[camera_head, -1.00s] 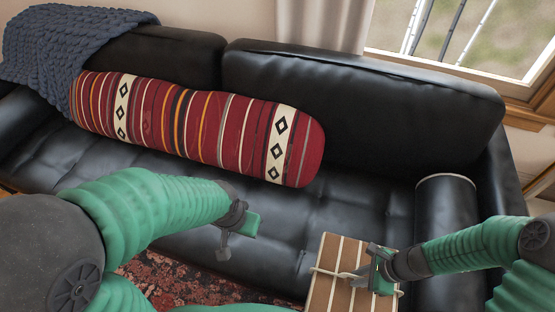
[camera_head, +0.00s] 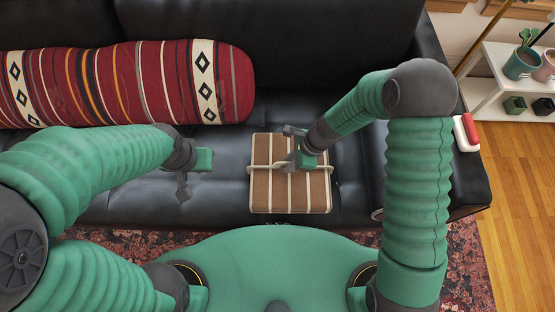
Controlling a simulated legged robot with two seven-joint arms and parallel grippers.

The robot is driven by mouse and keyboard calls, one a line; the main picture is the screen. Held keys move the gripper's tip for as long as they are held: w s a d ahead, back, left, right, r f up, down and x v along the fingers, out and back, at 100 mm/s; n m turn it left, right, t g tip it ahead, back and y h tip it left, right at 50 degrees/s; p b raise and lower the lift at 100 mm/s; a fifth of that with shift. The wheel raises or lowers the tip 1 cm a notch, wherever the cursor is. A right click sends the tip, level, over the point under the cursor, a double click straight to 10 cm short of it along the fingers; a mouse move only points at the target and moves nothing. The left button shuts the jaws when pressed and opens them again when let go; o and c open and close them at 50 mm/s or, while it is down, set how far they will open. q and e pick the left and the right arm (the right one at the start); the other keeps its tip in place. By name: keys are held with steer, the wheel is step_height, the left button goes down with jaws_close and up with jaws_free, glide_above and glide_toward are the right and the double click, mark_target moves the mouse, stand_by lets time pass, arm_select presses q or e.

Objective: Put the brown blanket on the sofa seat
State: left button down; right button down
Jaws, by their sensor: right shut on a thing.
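The brown blanket (camera_head: 312,190) is a folded, flat square with white stripes and a pale cord across it. It is over the front right part of the black sofa seat (camera_head: 235,145); I cannot tell whether its underside fully rests there. My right gripper (camera_head: 291,150) is shut on the blanket at its cord, near the middle of its top. My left gripper (camera_head: 190,178) hangs over the seat, left of the blanket and apart from it, holding nothing visible. Its finger gap does not show clearly.
A long red striped bolster (camera_head: 150,85) lies along the sofa back on the left. The right armrest (camera_head: 465,185) bears a red and white item (camera_head: 466,132). A patterned rug (camera_head: 135,246) lies in front.

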mark_target(273, 161)
steer(key=a, duration=0.1)
steer(key=w+a, duration=0.2)
steer(key=a, duration=0.1)
steer(key=shift+w+a+f, duration=0.1)
steer(key=shift+w+f, duration=0.15)
step_height(273, 161, down, 4)
steer(key=b, duration=0.2)
steer(key=shift+r+b, duration=0.15)
steer(key=shift+b, duration=0.15)
steer(key=shift+r, duration=0.15)
steer(key=c, duration=1.3)
jaws_free()
